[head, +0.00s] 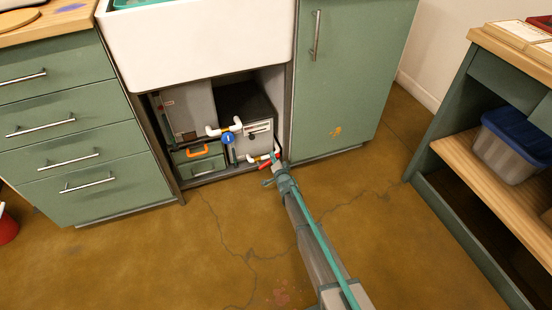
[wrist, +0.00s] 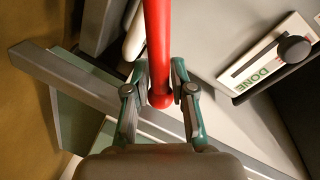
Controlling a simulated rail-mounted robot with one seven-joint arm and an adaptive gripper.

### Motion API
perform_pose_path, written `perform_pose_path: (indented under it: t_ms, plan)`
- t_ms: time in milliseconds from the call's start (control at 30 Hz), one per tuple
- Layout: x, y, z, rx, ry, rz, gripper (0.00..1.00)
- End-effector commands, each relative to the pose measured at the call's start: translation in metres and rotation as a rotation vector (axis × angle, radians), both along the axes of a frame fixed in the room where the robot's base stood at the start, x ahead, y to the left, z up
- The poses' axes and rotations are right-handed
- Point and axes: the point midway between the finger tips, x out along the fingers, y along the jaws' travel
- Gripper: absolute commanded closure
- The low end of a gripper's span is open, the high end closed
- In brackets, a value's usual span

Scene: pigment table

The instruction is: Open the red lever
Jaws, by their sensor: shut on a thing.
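The red lever (head: 265,165) is on the lower white pipe in the cabinet opening under the sink. In the wrist view the red lever (wrist: 158,45) is a straight bar with a rounded end, running up out of the picture between my two fingers. My gripper (wrist: 160,78) is shut on the lever near its rounded end. In the head view my gripper (head: 272,174) is at the lower right of the opening, and my arm partly hides this area. The valve body under the lever is hard to make out.
A blue round handle (head: 228,138) sits on pipework just above. A dark box with a white panel (head: 259,128) and an orange-handled case (head: 198,151) are inside the opening. The wrist view shows a slider marked DONE (wrist: 268,58). The green door (head: 345,80) is right of the opening.

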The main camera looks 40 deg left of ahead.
Motion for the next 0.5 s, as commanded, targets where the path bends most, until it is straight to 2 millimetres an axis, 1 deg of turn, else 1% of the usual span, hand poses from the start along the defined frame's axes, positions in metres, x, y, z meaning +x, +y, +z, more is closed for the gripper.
perform_pose_path:
  t_ms: [33,133,500]
  plan:
    - [0.0024,-0.0011,0.0028,0.005,-0.002,-0.003,0.74]
    - [0.0021,-0.0008,0.0026,0.004,-0.002,-0.002,0.58]
    - [-0.0003,-0.0017,0.0012,0.001,-0.001,0.0,0.57]
